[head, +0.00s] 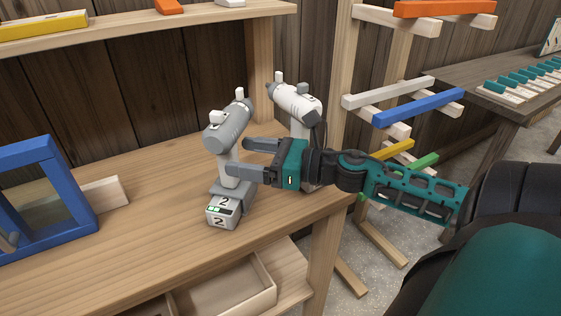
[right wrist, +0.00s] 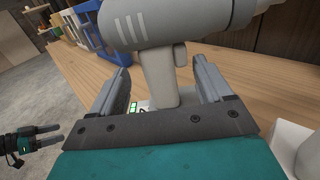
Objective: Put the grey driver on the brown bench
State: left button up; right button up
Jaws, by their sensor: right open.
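The grey driver (head: 228,128) stands upright on the light wooden workbench, on a grey battery base marked 2. My right gripper (head: 238,157) is open, with its fingers on either side of the driver's handle. In the right wrist view the handle of the grey driver (right wrist: 160,75) is between the two fingers (right wrist: 162,88), with gaps visible at the sides. The dark brown bench (head: 455,72) is at the far right. My left gripper (right wrist: 48,134) appears small at the left of the right wrist view; its opening is unclear.
A white driver (head: 296,103) stands just behind my right gripper. A blue frame (head: 45,150) is at the left of the workbench (head: 130,235). A rack with coloured bars (head: 415,108) stands between the benches. Teal-and-white items (head: 515,85) occupy part of the brown bench.

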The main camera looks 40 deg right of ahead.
jog(key=v, duration=0.6)
jog(key=shift+s, duration=0.2)
dwell(0.4)
